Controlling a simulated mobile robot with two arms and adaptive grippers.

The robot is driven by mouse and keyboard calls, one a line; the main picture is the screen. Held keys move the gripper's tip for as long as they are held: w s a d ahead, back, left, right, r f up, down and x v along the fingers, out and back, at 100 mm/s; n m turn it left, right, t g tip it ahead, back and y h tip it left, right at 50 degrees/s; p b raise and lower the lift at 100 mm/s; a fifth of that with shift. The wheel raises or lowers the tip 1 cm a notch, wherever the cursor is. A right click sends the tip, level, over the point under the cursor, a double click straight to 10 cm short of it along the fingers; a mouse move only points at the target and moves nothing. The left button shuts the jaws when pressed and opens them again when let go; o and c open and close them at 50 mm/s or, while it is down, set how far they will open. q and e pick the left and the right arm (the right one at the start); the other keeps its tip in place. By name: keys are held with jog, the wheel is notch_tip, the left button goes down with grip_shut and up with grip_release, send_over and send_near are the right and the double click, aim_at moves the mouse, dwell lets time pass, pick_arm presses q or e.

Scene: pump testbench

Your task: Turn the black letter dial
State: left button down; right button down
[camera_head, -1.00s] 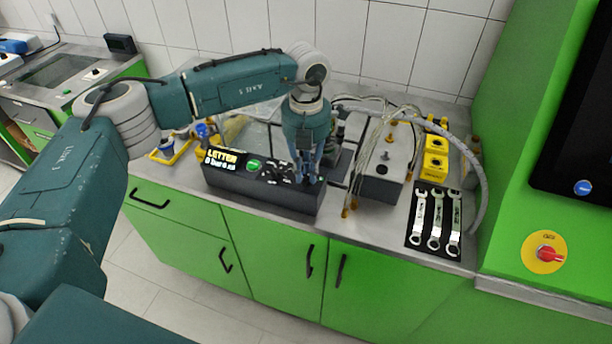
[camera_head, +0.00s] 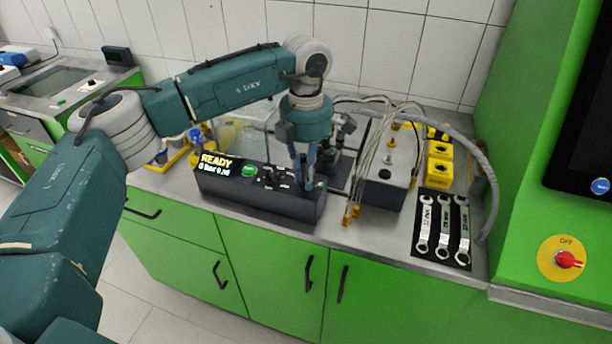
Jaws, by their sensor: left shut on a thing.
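The black control box (camera_head: 262,200) stands on the steel worktop. My left gripper (camera_head: 307,184) points down at the right end of the box's top panel. Its fingers are closed around a small dark dial there, mostly hidden between the fingertips. Small black switches (camera_head: 270,176) with white lettering lie between the green button and the gripper. My right gripper is not in view.
A grey box with hoses (camera_head: 384,190) stands right of the control box. Several wrenches lie on a black mat (camera_head: 417,241), near yellow blocks (camera_head: 437,172). A red knob on a yellow plate (camera_head: 567,260) is at far right. Tiled wall stands behind.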

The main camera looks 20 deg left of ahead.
pick_arm(q)
jog(key=shift+w+r, duration=0.1)
jog(key=shift+r, duration=0.05)
jog(key=c, duration=1.6)
grip_release()
jog(key=shift+c, duration=0.2)
notch_tip(320, 180, up, 12)
jog(key=shift+a, duration=0.1)
